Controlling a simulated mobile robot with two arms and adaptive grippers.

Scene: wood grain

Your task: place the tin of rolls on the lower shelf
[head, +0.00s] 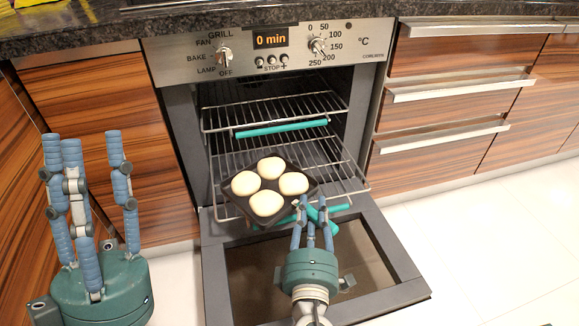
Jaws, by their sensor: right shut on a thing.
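The tin of rolls (287,208) is a dark square tin with several pale round rolls. It is over the front part of the lower shelf (345,172), a wire rack that is pulled partly out of the oven. I cannot tell whether the tin touches the rack. My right gripper (312,208) is shut at the tin's near right corner, beside a slanted teal piece; its fingers partly hide the grip. My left gripper (88,140) is open and empty at the left, its fingers pointing up, away from the oven.
The upper shelf (270,108), a wire rack with a teal front bar, is above and behind the tin. The oven door (412,288) is folded down in front. Wooden drawers with metal handles (445,137) stand at the right. The floor at the right is clear.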

